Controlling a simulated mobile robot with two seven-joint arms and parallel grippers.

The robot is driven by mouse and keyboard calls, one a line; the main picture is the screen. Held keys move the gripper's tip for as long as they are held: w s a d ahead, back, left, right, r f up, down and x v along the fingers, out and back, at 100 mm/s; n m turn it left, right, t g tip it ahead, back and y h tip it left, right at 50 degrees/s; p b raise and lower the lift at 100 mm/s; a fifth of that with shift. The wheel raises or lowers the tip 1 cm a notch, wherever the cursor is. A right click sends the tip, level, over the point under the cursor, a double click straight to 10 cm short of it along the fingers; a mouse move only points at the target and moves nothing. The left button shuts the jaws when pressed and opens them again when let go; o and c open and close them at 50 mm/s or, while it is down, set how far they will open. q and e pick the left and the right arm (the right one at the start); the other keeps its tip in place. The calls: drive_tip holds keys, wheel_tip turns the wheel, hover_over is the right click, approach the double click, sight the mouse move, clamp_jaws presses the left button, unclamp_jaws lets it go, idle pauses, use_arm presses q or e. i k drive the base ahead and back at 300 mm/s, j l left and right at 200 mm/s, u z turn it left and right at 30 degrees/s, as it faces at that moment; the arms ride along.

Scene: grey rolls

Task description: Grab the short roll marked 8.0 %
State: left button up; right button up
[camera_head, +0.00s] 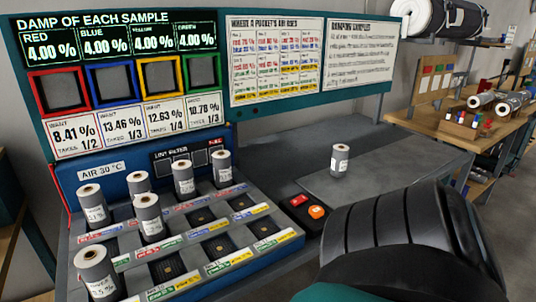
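Several short grey rolls with white paper labels stand upright in the pockets of the sloped rack. One roll (93,210) is at the back left, with others beside it (138,188), (184,179) and (222,170) along the back row. Another roll (149,220) stands in front of them, and one (99,275) is at the front left. A lone roll (340,160) stands on the grey bench top. The labels are too small to read surely, so I cannot tell which is marked 8.0 %. Neither gripper shows; a dark part of my arm fills the lower right.
The rack (282,245) has several empty dark pockets at its front and right. A box with red and orange buttons (302,211) sits beside it. A sign board (236,108) stands behind. The bench top (400,160) is mostly clear. A wooden table (452,122) is at right.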

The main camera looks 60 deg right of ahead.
sight(340, 153)
drive_tip(key=l+z, duration=0.15)
drive_tip(key=z, duration=2.35)
drive_tip(key=u, duration=0.4)
drive_tip(key=l+u, duration=0.15)
drive_tip(key=u, duration=0.25)
drive_tip(key=l+u, duration=0.1)
drive_tip(key=u, duration=0.3)
drive_tip(key=l+u, duration=0.75)
drive_tip(key=k+l+u, duration=0.2)
drive_tip(key=l, duration=0.25)
drive_tip(key=l+u, duration=0.2)
drive_tip(key=l, duration=0.3)
drive_tip(key=k+l, duration=0.1)
drive_tip(key=l, duration=0.25)
drive_tip(key=k+l, duration=0.15)
drive_tip(key=l, duration=0.2)
drive_tip(key=k+l+u, duration=0.1)
drive_tip(key=l, duration=0.2)
drive_tip(key=k+l, duration=0.15)
drive_tip(key=l, duration=0.2)
drive_tip(key=k+l, duration=0.15)
drive_tip(key=l, duration=0.2)
drive_tip(key=u, duration=0.05)
